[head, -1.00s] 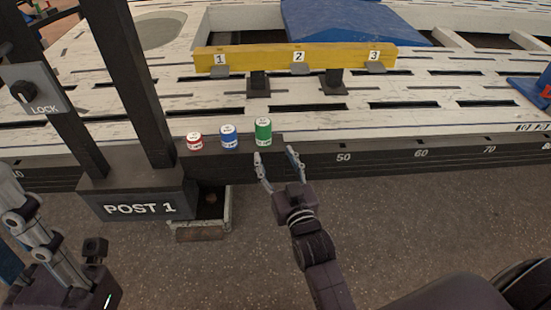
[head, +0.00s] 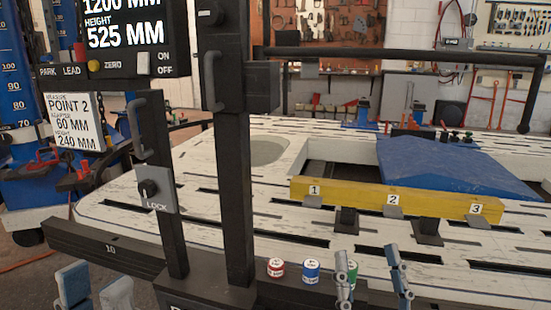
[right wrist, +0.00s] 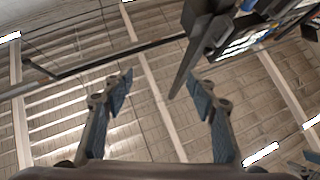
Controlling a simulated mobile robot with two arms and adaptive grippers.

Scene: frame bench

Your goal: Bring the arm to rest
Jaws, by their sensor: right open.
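My right gripper (head: 367,258) is at the lower right of centre in the head view, fingers pointing up and apart with nothing between them. One finger partly hides the green can (head: 352,296). In the right wrist view the same gripper (right wrist: 160,92) is open and empty against the ceiling. My left gripper (head: 94,288) shows only as two grey-blue finger pieces at the bottom left edge. A small gap shows between them, but the rest is out of frame, so I cannot tell how far its jaws are apart.
A red can (head: 276,268) and a blue can (head: 311,272) stand on the dark beam beside the green one. A yellow numbered bar (head: 395,199) stands on the white slatted bench (head: 200,212).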

